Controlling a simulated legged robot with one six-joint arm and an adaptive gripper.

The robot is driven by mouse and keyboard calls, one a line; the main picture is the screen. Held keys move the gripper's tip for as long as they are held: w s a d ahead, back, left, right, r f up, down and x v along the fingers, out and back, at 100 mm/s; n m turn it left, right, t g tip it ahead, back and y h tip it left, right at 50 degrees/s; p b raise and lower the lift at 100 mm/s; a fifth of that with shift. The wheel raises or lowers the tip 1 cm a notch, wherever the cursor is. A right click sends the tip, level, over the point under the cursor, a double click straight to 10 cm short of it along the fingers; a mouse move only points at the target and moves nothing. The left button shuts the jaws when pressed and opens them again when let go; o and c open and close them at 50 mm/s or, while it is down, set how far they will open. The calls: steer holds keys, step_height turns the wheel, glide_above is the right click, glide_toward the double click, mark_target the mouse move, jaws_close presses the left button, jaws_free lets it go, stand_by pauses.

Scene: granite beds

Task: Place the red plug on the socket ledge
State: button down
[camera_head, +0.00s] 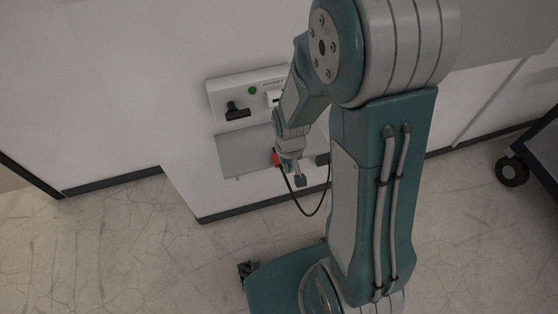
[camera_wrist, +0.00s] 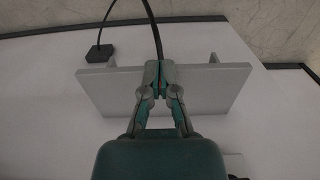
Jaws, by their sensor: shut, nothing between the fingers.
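The red plug (camera_head: 276,158) shows as a small red patch beside the end of my arm in the head view, in front of the grey socket ledge (camera_head: 240,153). Whether it touches the ledge is not clear. My gripper (camera_wrist: 161,68) is shut and empty, in front of the ledge, whose board (camera_wrist: 218,88) also shows in the wrist view. A black cable (camera_wrist: 154,27) runs up from behind my fingertips. In the head view it hangs in a loop (camera_head: 312,213) below the plug.
A white socket panel (camera_head: 229,93) with a black plug (camera_head: 237,114) and a green spot is on the wall above the ledge. A dark block (camera_wrist: 98,53) on a cable lies beyond the ledge's left end in the wrist view. A dark wheeled cart (camera_head: 512,172) stands at right.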

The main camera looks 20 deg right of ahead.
steer(key=w+f, duration=0.4)
steer(key=f, duration=0.6)
steer(key=shift+f, duration=0.15)
steer(key=shift+w, duration=0.1)
stand_by(0.3)
steer(key=shift+w, duration=1.3)
